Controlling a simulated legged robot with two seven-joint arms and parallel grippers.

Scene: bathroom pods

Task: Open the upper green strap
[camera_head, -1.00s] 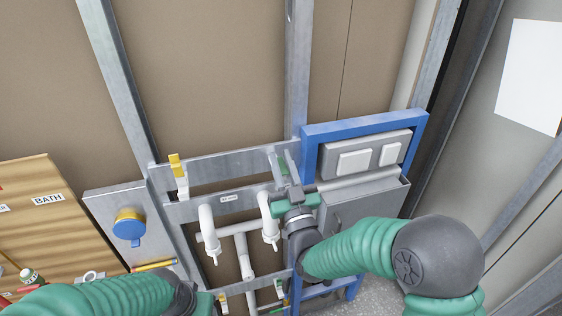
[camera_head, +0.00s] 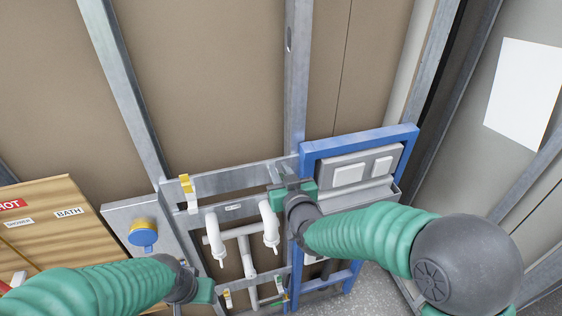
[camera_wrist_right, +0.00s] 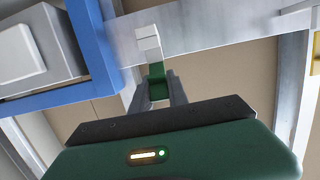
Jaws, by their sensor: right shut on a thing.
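The upper green strap (camera_wrist_right: 157,84) shows in the right wrist view, with a white block (camera_wrist_right: 147,38) at its top against the grey metal rail (camera_wrist_right: 205,38). My right gripper (camera_wrist_right: 160,92) is shut on the strap, one finger on each side of it. In the head view my right gripper (camera_head: 281,181) is at the upper rail (camera_head: 235,178), beside the blue frame, and it hides most of the strap. My left gripper (camera_head: 202,291) is low at the left in the head view. Its fingers are not clear.
A blue frame (camera_head: 309,160) around a grey box stands just right of my right gripper. White pipes (camera_head: 213,236) hang below the rail. A yellow strap (camera_head: 186,184) is on the rail's left. A wooden panel (camera_head: 60,235) and blue-yellow valve (camera_head: 143,232) are further left.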

